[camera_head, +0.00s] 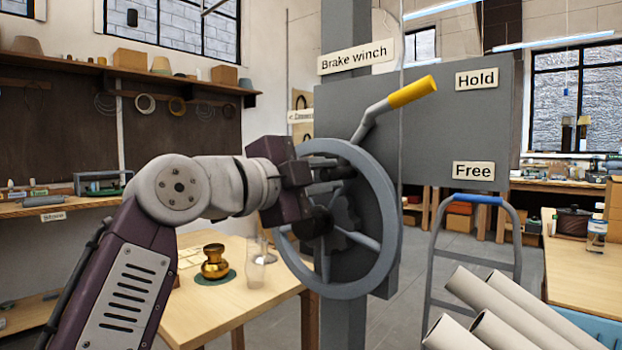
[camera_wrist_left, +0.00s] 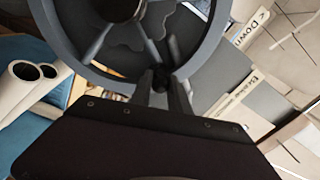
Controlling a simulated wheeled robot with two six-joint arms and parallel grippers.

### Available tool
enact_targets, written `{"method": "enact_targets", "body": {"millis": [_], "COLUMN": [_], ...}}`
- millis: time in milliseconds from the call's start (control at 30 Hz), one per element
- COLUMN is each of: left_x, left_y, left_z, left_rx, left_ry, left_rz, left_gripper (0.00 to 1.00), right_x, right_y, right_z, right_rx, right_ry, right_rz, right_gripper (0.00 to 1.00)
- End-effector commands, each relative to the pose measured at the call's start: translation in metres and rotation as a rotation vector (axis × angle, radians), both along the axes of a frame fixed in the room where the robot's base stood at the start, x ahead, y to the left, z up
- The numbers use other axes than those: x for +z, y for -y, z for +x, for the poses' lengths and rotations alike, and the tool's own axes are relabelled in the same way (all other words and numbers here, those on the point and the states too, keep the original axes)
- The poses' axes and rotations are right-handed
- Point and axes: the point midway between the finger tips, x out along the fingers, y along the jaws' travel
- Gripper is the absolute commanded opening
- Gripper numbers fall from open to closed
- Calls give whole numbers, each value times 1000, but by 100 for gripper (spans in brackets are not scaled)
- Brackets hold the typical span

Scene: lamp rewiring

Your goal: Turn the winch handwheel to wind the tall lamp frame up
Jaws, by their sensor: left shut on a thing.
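The grey spoked winch handwheel (camera_head: 385,200) stands on the front of a grey panel on a post, under a "Brake winch" sign (camera_head: 357,57). My left gripper (camera_head: 322,168) is shut on the wheel at its upper left rim. In the left wrist view the two dark fingers (camera_wrist_left: 163,95) close around a small dark part at the wheel's rim (camera_wrist_left: 75,68). The fingers partly hide what they hold. A brake lever with a yellow grip (camera_head: 412,92) points up and right towards the "Hold" label (camera_head: 477,78), above the "Free" label (camera_head: 473,171). The lamp frame cannot be made out.
A wooden table (camera_head: 235,300) with a brass weight (camera_head: 214,262) and a clear glass (camera_head: 258,272) stands behind my left arm. Pale tubes (camera_head: 490,310) lie at the lower right, before a blue-topped ladder-like frame (camera_head: 478,200). Another bench (camera_head: 590,270) stands at the right.

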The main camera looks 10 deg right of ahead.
Motion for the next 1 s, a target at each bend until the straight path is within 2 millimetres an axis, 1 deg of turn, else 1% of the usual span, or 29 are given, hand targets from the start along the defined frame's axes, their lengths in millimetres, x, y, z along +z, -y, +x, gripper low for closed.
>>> {"method": "enact_targets", "body": {"millis": [33,300,600,700,1000], "left_x": [-13,-32,-51,-56,-64], "left_y": [4,16,24,26,28], "left_z": [-2,-19,-30,-32,-35], "left_rx": [0,-1,-1,0,0], "left_ry": [25,229,414,448,444], "left_rz": [34,181,314,339,335], "left_gripper": [0,0,0,0,0], "right_x": [-9,-33,-54,-59,-67], "right_y": [0,0,0,0,0], "right_z": [0,0,0,0,0], "right_rx": [0,0,0,0,0], "right_ry": [0,0,0,0,0], "right_rz": [0,0,0,0,0], "right_gripper": [57,57,57,57,57]}}
